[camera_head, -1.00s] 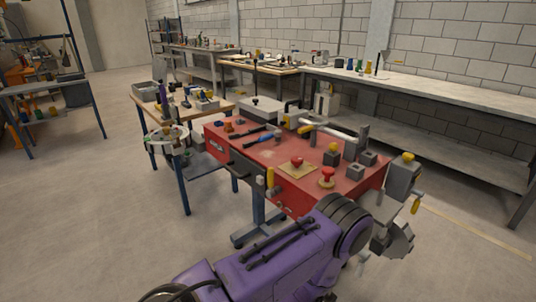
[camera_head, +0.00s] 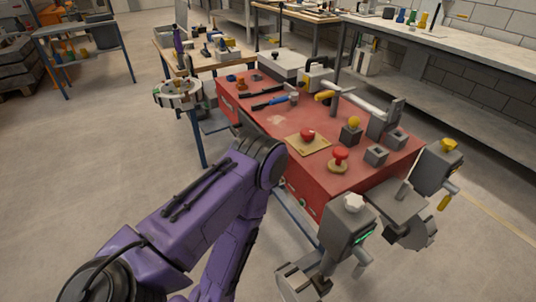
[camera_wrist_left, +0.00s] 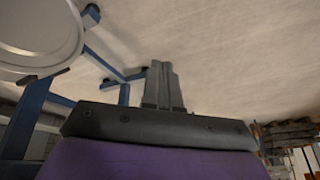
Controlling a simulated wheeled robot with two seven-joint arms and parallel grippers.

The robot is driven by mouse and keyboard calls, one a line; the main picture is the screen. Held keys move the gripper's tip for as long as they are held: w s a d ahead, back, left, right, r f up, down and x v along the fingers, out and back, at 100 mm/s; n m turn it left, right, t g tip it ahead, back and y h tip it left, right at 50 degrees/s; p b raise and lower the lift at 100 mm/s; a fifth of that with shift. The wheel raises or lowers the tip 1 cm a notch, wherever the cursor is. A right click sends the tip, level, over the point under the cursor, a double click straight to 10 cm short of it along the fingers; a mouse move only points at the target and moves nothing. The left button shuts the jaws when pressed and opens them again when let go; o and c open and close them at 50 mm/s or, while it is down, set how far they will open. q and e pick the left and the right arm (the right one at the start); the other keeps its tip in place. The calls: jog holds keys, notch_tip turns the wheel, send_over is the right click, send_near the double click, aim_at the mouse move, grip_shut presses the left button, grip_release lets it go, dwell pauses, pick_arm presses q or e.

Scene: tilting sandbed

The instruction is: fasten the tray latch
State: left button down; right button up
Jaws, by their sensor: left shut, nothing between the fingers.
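I cannot make out the tray latch for certain in either view. A red-topped bench (camera_head: 285,122) with tools and fittings stands in the middle of the head view. My purple left arm rises from the bottom left, bends beside the bench's front and covers part of that side. Its gripper is out of sight in the head view. In the left wrist view my left gripper (camera_wrist_left: 164,68) is shut and empty, with concrete floor behind it. My right gripper is in neither view.
A grey box with a white knob (camera_head: 353,203) stands at the bench's near right, with more grey parts beside it. A red mushroom button (camera_head: 340,153) stands on the bench. A pale round dish (camera_wrist_left: 38,30) and blue legs are at the wrist view's left.

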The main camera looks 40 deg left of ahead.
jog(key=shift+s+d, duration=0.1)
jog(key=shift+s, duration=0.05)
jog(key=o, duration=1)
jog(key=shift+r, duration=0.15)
pick_arm(q)
jog(key=w+d+r+m+t+y, duration=0.1)
jog(key=w+d+r+m+t, duration=0.15)
jog(key=w+r+m, duration=0.35)
jog(key=w+d+r+m+t, duration=0.2)
jog(key=w+r+t, duration=0.25)
jog(key=w, duration=0.45)
jog(key=w+d+r+m+t+y, duration=0.1)
jog(key=r+m+y, duration=0.1)
jog(key=r, duration=0.4)
jog(key=w+d+r+m+t+y+p, duration=0.1)
jog(key=w+r+m+t, duration=0.1)
jog(key=r+m, duration=0.2)
jog(key=w+d+r+m+t+y, duration=0.1)
jog(key=r+m, duration=0.3)
jog(key=r, duration=0.5)
jog(key=shift+w+d+r+t+y, duration=0.25)
jog(key=shift+w+r+t+y, duration=0.15)
jog(key=shift+w+y, duration=0.35)
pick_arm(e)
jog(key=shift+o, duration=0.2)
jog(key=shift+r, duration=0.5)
